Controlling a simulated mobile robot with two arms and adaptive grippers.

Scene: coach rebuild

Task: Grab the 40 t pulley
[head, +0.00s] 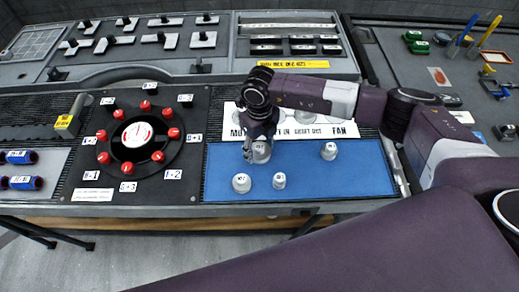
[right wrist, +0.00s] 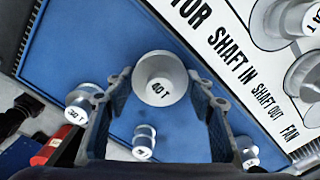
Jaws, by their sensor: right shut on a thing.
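The 40 T pulley (right wrist: 160,85), a grey stepped disc with a white "40 T" label, sits between the fingers of my right gripper (right wrist: 158,112) in the right wrist view. In the head view my right gripper (head: 255,148) comes down from above and is shut on this pulley (head: 262,152), over the upper part of the blue mat (head: 350,180). The gripper partly hides the pulley there. I cannot tell whether the pulley is clear of the mat. My left gripper is not in view.
Other grey pulleys stand on the mat: one at the lower left (head: 241,183), a small one (head: 279,181) and one at the right (head: 329,150). A white label board (head: 345,130) lies behind. A dial panel with red knobs (head: 124,169) is to the left.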

